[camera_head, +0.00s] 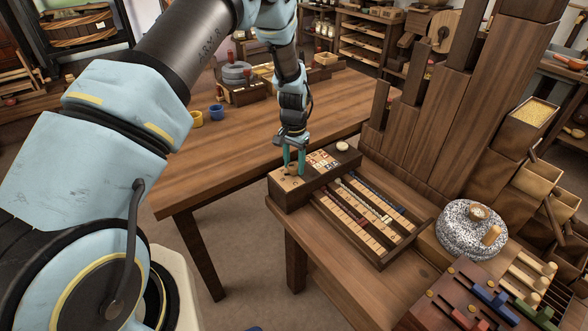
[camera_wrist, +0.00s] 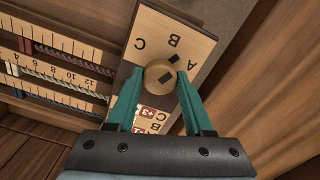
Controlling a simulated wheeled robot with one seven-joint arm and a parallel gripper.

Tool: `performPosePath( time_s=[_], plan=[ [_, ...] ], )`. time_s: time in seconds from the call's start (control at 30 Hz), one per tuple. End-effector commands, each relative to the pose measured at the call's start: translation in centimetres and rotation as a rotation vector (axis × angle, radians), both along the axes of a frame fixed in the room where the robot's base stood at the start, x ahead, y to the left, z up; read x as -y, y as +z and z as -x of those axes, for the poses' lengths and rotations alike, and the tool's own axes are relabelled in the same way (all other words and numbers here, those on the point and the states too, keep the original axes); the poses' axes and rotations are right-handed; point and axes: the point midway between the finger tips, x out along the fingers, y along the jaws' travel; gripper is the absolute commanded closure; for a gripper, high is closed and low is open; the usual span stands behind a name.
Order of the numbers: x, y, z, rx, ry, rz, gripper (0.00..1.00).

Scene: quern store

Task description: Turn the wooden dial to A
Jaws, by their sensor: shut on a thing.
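The wooden dial (camera_wrist: 157,74) is a round, light wood knob on a pale panel (camera_wrist: 190,45) in the wrist view. Letters A, B and C are printed on the panel beyond it. One dark mark lies on the knob and another just past its upper right edge, near A and B; I cannot tell exactly which letter it points to. My gripper (camera_wrist: 159,76) has its teal fingers closed on either side of the knob. In the head view my gripper (camera_head: 293,172) reaches down to the left end of the wooden box (camera_head: 291,195), largely hiding the dial.
A round white piece (camera_head: 342,147) sits at the box's far end. Tall wooden boards (camera_head: 432,125) rise behind. A speckled stone quern (camera_head: 471,232) stands to the right. The table (camera_head: 240,140) behind is mostly clear.

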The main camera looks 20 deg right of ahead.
Motion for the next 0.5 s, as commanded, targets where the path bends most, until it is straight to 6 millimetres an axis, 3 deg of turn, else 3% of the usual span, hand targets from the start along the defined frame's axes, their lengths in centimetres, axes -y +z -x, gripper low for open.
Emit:
performPosePath(
  time_s=[0.5],
  plan=[
    [-0.05,-0.1,-0.04,-0.001,-0.426,0.0,1.0]
  ],
)
